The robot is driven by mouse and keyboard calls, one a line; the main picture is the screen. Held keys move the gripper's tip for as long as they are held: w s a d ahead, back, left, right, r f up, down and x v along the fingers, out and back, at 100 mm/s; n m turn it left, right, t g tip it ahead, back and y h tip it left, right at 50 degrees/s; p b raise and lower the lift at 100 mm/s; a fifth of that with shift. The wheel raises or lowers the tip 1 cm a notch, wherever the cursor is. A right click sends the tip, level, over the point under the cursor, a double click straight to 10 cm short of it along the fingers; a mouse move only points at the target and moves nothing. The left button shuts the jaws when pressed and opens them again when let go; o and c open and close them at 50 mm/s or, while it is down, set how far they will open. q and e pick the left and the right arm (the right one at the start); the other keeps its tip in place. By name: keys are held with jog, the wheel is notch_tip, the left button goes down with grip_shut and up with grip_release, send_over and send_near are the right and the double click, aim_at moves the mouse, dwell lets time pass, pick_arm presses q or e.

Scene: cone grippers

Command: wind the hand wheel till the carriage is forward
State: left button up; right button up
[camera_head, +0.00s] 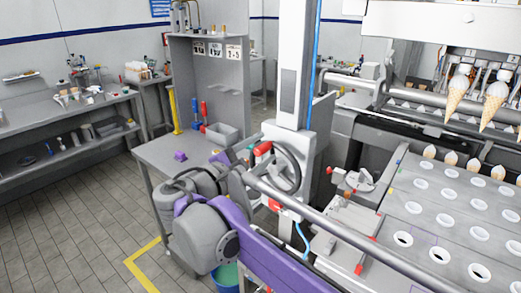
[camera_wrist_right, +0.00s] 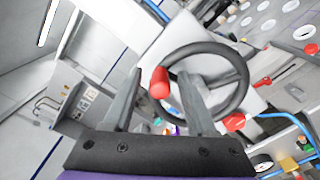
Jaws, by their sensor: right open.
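The dark hand wheel (camera_head: 297,164) is on a white housing beside the white column. Its red handle (camera_head: 263,148) is at the upper left of the rim. My right gripper (camera_head: 250,160) is at the wheel's left side, close to the handle. In the right wrist view the gripper (camera_wrist_right: 160,78) is open, with the red handle (camera_wrist_right: 160,84) showing between its fingertips. The wheel rim (camera_wrist_right: 243,82) is beyond the right finger. I cannot tell whether the fingers touch the handle. Cones (camera_head: 457,92) hang from a machine part at the upper right, possibly the carriage. My left gripper is out of view.
A plate with rows of round holes (camera_head: 420,209) fills the right side. A grey bench (camera_head: 160,152) with a tall back panel stands left of the column. A blue bucket (camera_head: 229,274) is on the floor below my arm. The tiled floor at the left is clear.

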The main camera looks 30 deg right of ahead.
grip_shut()
dwell(1.4)
